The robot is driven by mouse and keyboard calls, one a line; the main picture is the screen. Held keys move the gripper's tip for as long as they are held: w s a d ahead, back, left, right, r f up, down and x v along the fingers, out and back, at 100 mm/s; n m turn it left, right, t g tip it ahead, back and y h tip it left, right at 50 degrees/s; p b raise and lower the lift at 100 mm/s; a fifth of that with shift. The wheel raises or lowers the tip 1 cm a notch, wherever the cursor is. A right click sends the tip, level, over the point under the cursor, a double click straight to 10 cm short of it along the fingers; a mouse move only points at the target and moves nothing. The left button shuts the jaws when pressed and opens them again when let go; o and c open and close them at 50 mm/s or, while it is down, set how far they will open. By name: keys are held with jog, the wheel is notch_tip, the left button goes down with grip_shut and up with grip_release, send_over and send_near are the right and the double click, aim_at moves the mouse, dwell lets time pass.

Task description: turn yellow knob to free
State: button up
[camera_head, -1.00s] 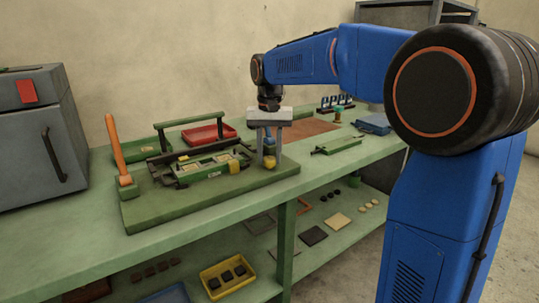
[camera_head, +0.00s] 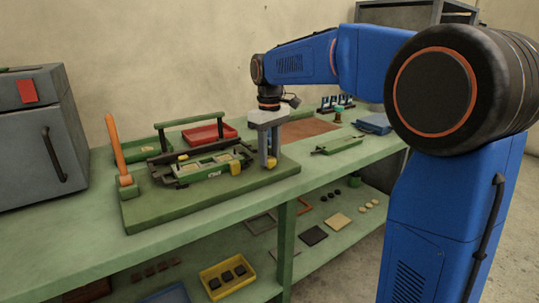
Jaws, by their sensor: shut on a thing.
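My gripper (camera_head: 269,160) points straight down at the right end of the green fixture board (camera_head: 150,217). Its two fingers are shut on the yellow knob (camera_head: 271,163), which shows only as a small patch low between them. The fingers hide most of the knob, so I cannot read its setting. A second yellow block (camera_head: 236,167) sits to the left, at the front right corner of the green clamp frame (camera_head: 205,168) on the board.
An orange-handled lever (camera_head: 116,150) stands upright at the board's left end. A green bar handle (camera_head: 188,121) and a red tray (camera_head: 209,135) are behind. A grey cabinet (camera_head: 40,140) stands at left. A small green plate (camera_head: 338,146) lies to the right.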

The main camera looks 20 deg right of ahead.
aim_at(270, 158)
jog(key=shift+n, duration=0.5)
jog(key=o, duration=1)
jog(key=shift+o, duration=0.2)
jog(key=shift+r, duration=0.1)
notch_tip(270, 158, up, 17)
